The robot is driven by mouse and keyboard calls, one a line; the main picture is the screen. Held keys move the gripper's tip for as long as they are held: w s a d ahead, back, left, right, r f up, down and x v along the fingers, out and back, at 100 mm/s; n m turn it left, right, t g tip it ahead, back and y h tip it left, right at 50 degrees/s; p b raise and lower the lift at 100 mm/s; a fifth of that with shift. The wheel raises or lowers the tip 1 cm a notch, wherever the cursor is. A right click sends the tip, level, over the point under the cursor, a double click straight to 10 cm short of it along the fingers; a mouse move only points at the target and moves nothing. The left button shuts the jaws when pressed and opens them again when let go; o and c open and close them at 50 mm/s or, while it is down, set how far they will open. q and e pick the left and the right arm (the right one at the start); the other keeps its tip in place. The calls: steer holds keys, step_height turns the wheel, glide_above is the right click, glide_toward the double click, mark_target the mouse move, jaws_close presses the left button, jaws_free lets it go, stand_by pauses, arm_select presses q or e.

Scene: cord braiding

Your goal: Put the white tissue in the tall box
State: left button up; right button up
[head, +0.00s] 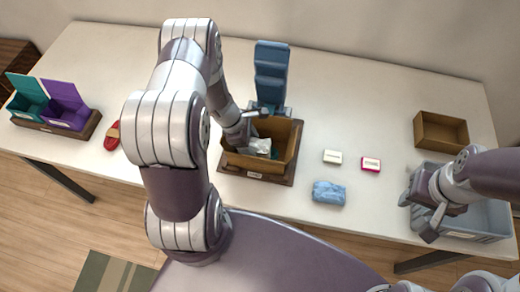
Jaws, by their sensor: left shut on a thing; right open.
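The white tissue (260,146) shows inside the brown box (284,150), which stands on a dark wooden base at the table's middle and looks like the tall box. My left gripper (254,132) reaches into this box from the left and is shut on the white tissue. The fingertips and part of the tissue are hard to make out, and I cannot tell whether the tissue touches the bottom. My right gripper (424,217) is open and empty over the left part of a grey bin (490,222) at the right.
A blue upright piece (271,72) stands right behind the box. A light blue packet (328,193), a cream block (332,157) and a red-and-white block (370,164) lie right of it. Further off are an open brown tray (440,131), teal and purple boxes (66,100) and a red item (112,136).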

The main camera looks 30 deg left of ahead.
arm_select(q)
steer(key=o, duration=1.1)
steer(key=shift+w, duration=0.15)
steer(key=v, duration=1.2)
steer(key=shift+r, duration=0.35)
